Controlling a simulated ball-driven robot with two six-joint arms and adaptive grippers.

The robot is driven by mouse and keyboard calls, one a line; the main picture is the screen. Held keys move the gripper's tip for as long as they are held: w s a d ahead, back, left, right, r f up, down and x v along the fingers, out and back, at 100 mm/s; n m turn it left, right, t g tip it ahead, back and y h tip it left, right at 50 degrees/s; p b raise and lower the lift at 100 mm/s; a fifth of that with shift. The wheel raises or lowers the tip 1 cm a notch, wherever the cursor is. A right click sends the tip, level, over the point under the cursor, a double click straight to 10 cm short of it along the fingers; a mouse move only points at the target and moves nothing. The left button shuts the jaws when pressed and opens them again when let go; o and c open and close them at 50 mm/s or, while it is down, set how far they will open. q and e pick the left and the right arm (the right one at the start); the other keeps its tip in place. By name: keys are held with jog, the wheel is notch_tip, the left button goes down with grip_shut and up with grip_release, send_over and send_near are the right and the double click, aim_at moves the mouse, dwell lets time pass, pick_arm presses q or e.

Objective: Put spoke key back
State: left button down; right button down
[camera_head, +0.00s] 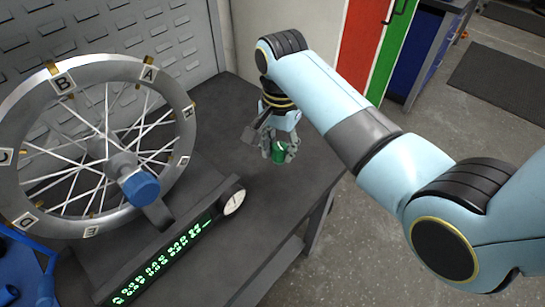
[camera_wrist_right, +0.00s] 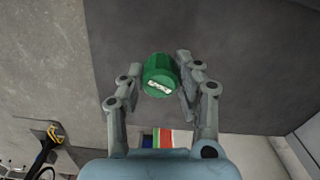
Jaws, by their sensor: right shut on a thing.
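The spoke key appears to be the small green cylinder (camera_head: 279,154) between the fingers of my right gripper (camera_head: 279,149). My right gripper is shut on it, above the bare right part of the dark workbench (camera_head: 225,115). In the right wrist view the green piece (camera_wrist_right: 160,75) shows a pale marking on its face and sits between the two grey fingertips (camera_wrist_right: 160,66). I cannot tell its exact height above the bench. My left gripper is not in view.
A spoked wheel (camera_head: 188,115) with lettered tags stands at the left, with a blue hub knob (camera_head: 141,189). In front are a black bar with green lit symbols (camera_head: 157,265) and a round dial (camera_head: 234,202). Blue items (camera_head: 20,270) lie lower left. A pegboard (camera_head: 190,45) stands behind.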

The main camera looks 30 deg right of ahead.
jog(key=shift+w+a+f, duration=0.35)
jog(key=shift+w+f, duration=0.15)
jog(key=shift+w, duration=0.25)
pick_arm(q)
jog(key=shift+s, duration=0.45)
pick_arm(e)
jog(key=shift+f, duration=2.05)
jog(key=shift+f, duration=0.1)
jog(key=c, duration=0.9)
grip_release()
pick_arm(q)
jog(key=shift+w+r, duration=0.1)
pick_arm(e)
notch_tip(320, 180, up, 12)
jog(key=shift+r, duration=0.15)
